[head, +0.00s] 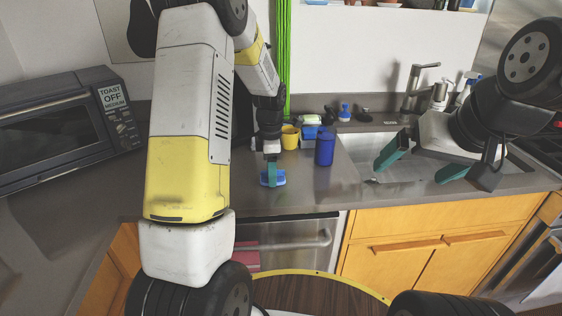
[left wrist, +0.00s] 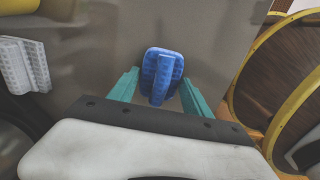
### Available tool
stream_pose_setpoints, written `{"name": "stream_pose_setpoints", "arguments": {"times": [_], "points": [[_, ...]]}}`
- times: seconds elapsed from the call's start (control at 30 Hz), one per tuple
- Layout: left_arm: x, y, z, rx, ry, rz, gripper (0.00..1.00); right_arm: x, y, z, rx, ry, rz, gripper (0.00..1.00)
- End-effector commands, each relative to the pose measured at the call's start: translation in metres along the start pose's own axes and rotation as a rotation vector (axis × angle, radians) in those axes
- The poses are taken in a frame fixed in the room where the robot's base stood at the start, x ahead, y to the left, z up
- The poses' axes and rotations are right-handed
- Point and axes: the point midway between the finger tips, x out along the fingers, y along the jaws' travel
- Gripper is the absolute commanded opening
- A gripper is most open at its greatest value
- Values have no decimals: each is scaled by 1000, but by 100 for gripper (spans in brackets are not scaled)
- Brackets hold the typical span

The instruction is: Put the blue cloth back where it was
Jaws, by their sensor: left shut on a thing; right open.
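The blue cloth (head: 279,179) is low over the counter near its front edge, at or just above the surface; I cannot tell if it touches. My left gripper (head: 271,172) points down and is shut on it. In the left wrist view the blue cloth (left wrist: 163,66) shows as a small blue piece with a raised middle ridge between the two teal fingers. My right gripper (head: 415,168) is open and empty over the sink, its teal fingers wide apart.
A blue cup (head: 324,149) and a yellow cup (head: 290,138) stand behind the cloth. The sink (head: 390,180) and faucet (head: 411,88) are to the right. A toaster oven (head: 65,125) stands at left. A pinkish-red cloth (head: 245,256) hangs at the dishwasher handle (head: 290,243). The counter beside the cloth is clear.

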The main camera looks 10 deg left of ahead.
Motion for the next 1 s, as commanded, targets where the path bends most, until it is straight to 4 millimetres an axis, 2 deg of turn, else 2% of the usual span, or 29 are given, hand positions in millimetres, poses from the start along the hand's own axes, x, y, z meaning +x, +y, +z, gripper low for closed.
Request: {"name": "stream_pose_setpoints", "arguments": {"times": [0.27, 0.3, 0.4, 0.77, 0.87, 1.0], "points": [[1, 0, 0, 0, 0, 1, 13, 0, 0, 0, 0, 0, 0, 97], [2, 0, 0, 0, 0, 2, 59, 0, 0, 0, 0, 0, 0, 97], [1, 0, 0, 0, 0, 2, 79, 0, 0, 0, 0, 0, 0, 97], [-1, 0, 0, 0, -1, 2, 79, 0, 0, 0, 0, 0, 0, 97], [-11, 1, 0, 0, -1, 4, 79, 0, 0, 0, 0, 0, 0, 97], [-38, 2, 1, 0, -2, 7, 79, 0, 0, 0, 0, 0, 0, 97]]}}
